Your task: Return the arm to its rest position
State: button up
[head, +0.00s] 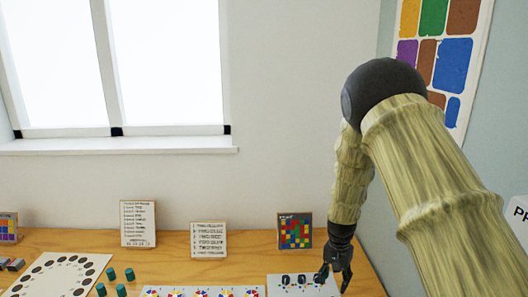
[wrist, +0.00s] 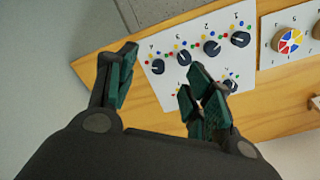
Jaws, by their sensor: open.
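My arm (head: 425,165) has a tan, ribbed covering and reaches down along the right side of the head view. My gripper (head: 334,281) hangs over the right part of the wooden table, at a white card (head: 306,291) with dark round knobs. In the wrist view my gripper (wrist: 160,88) has its fingers spread, with green pads and nothing between them. The card (wrist: 223,62) lies beyond the fingers and carries several black knobs, numbers and coloured dots. I cannot tell whether a fingertip touches it.
The wooden table (head: 364,271) holds a colour-grid block (head: 295,231), two text signs (head: 138,223) (head: 208,240), green cylinders (head: 129,274) and a palette card (head: 40,278). A colour-wheel card (head: 201,292) lies left of the knob card. A wall and window stand behind.

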jog(key=s+d+f+n+b, duration=0.2)
jog(key=s+f+n+b, duration=0.15)
jog(key=s+f, duration=1.8)
jog(key=s+a+f+n+b, duration=0.1)
jog(key=s+f, duration=0.3)
jog(key=s, duration=0.8)
jog(key=s+a+f+n+b, duration=0.1)
jog(key=s+f+b, duration=0.3)
jog(key=s, duration=0.8)
jog(key=shift+s+a+f+n, duration=0.3)
jog(key=shift+f+n, duration=0.25)
jog(key=shift+f, duration=0.2)
